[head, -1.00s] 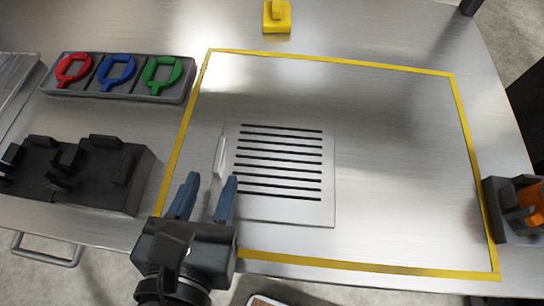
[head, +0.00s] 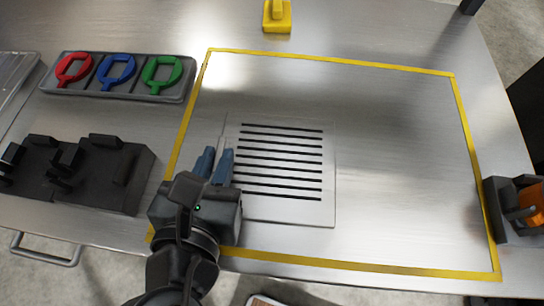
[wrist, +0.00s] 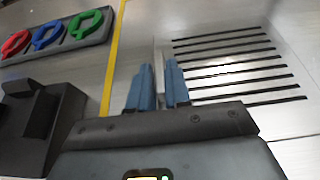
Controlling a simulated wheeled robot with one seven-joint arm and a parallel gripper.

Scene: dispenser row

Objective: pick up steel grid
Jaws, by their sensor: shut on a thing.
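The steel grid (head: 285,208) is a flat square plate with several dark parallel slots. It lies on the metal table inside the yellow outline, and it also shows in the wrist view (wrist: 285,85). An upright handle runs along its left edge. My gripper (head: 217,166) is at that left edge, and its blue fingers are closed on the handle (wrist: 159,75), which stands between them in the wrist view. In the head view the fingers hide most of the handle. The plate looks flat on the table.
A grey tray with red, blue and green rings (head: 162,77) is at the upper left. A black holder (head: 125,178) stands left of my gripper. A yellow block (head: 277,17) is at the back, and an orange item in a dark holder (head: 525,205) is at the right. The outlined area right of the grid is clear.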

